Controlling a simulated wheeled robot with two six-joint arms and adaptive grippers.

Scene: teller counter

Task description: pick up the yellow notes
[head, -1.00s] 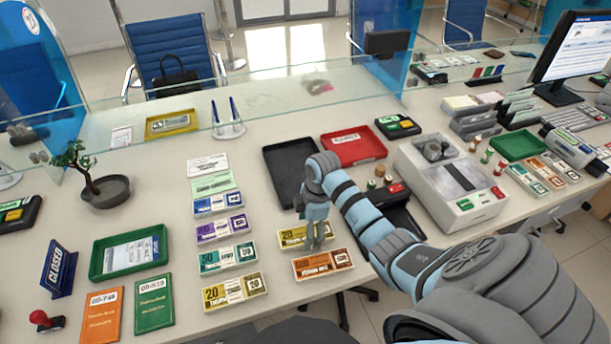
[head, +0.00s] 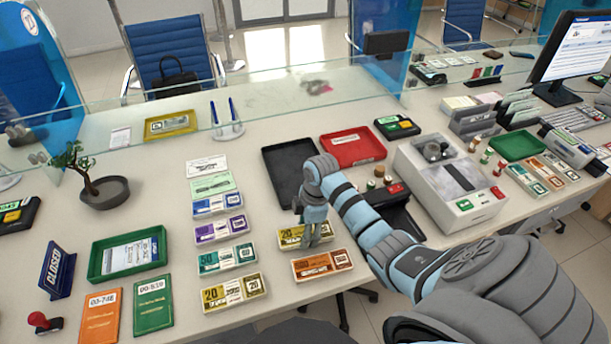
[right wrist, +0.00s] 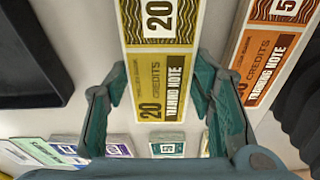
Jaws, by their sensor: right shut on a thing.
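A bundle of yellow notes (head: 290,241) marked 20 lies in the right middle of the counter, just behind the orange notes (head: 322,265). My right gripper (head: 313,243) comes down over it from above and is shut on it. In the right wrist view the yellow notes (right wrist: 160,65) sit between the two fingers of my right gripper (right wrist: 160,82), one on each long side. I cannot tell any gap between the bundle and the counter. A second yellow bundle (head: 235,292) lies at the front left, apart from the gripper. My left gripper is not in view.
Teal notes (head: 228,259), purple notes (head: 221,229) and blue notes (head: 217,205) lie in a column to the left. A black tray (head: 278,163) and a red tray (head: 366,157) stand behind. A counting machine (head: 425,170) stands right of my arm. A glass screen crosses the back.

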